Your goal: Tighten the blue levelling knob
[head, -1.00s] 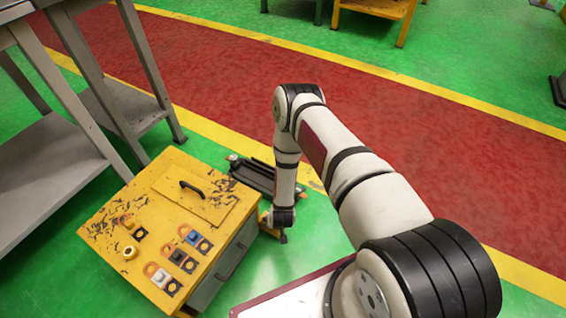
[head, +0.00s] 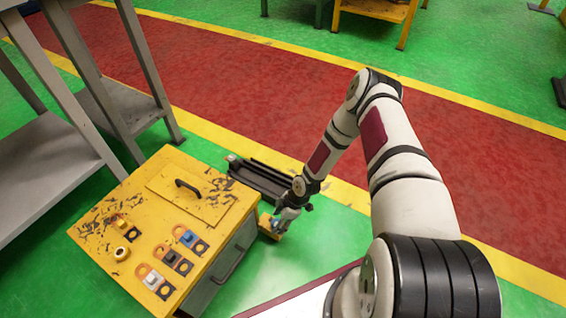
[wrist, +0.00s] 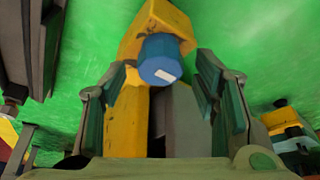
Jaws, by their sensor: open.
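The blue levelling knob (wrist: 160,62) shows in the wrist view as a short blue cylinder with a white mark on its face. It sits under a yellow bracket (wrist: 158,22) at the cabinet's side. My gripper (wrist: 162,74) is open, with one finger to the left of the knob and one to the right. The knob appears centred in the gap, and I see no finger touching it. How deep it lies between the fingers I cannot tell. In the head view my gripper (head: 281,221) is low beside the cabinet's right corner, largely covering the knob.
A yellow cabinet (head: 133,215) with switches and a black handle stands left of my gripper. A dark, low rail-like object (head: 262,180) lies on the floor behind it. A grey table (head: 40,150) is at the left. Another blue and yellow part (wrist: 283,120) shows at the wrist view's right.

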